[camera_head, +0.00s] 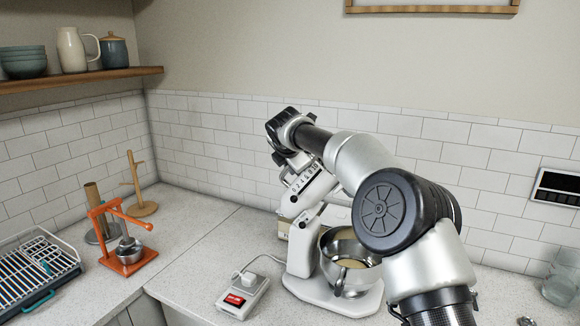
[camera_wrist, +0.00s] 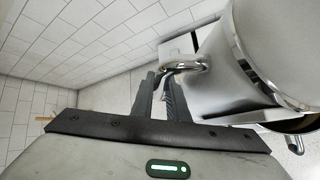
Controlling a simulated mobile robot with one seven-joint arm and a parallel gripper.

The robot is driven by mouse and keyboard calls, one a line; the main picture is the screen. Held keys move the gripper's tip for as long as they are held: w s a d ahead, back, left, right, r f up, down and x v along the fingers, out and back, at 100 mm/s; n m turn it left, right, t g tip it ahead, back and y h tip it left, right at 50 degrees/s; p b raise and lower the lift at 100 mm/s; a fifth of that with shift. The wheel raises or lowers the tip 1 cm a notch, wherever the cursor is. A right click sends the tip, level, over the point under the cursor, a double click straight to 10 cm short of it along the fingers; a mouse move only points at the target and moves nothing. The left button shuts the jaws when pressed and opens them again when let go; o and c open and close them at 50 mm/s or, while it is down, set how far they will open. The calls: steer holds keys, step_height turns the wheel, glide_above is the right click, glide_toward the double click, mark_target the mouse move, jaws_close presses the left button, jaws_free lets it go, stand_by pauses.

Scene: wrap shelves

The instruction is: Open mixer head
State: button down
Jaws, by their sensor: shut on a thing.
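The silver-white stand mixer (camera_head: 303,245) stands on the counter. Its head (camera_head: 312,188), with a number scale on its side, slants upward to the right, tilted up above the bowl. My arm hides part of the head. The metal mixing bowl (camera_head: 346,262) sits on the mixer base with its opening partly showing. My gripper (camera_head: 288,160) is at the head's upper left. In the wrist view, the gripper's fingers (camera_wrist: 162,92) are shut at a chrome loop (camera_wrist: 186,68) beside the large silver body (camera_wrist: 268,55). The exact contact is partly hidden.
An orange press (camera_head: 122,240) and a wire rack (camera_head: 38,262) stand further left. Glasses (camera_head: 562,278) stand at the right. A wooden shelf (camera_head: 80,78) is at upper left.

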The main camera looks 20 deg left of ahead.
steer(key=shift+r, duration=0.2)
steer(key=c, duration=2)
jaws_free()
steer(key=shift+f, duration=0.1)
steer(key=b+v, duration=0.2)
steer(key=v, duration=1.5)
steer(key=shift+s+d+b, duration=0.1)
steer(key=shift+d+b, duration=0.05)
steer(key=shift+b, duration=0.25)
